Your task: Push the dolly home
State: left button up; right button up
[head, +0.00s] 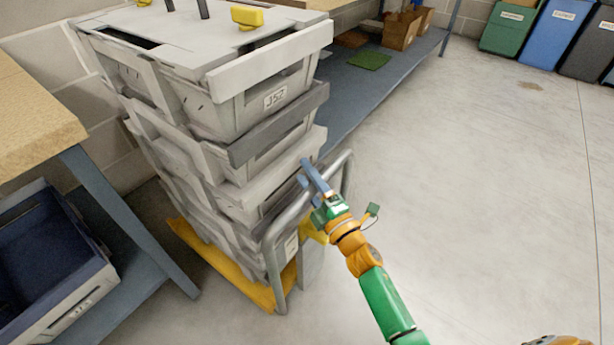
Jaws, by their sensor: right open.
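The dolly has a yellow base (238,280) and a grey tubular handle (268,262) on its near right side. My left gripper is not in view.
A wooden-topped bench (35,115) with a blue crate (48,262) beneath stands close on the left. A blue low shelf (375,85) runs behind the dolly. Green, blue and dark bins (557,32) stand at the back right. The floor (480,170) on the right is clear.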

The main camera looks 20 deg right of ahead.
grip_shut()
dwell(1.4)
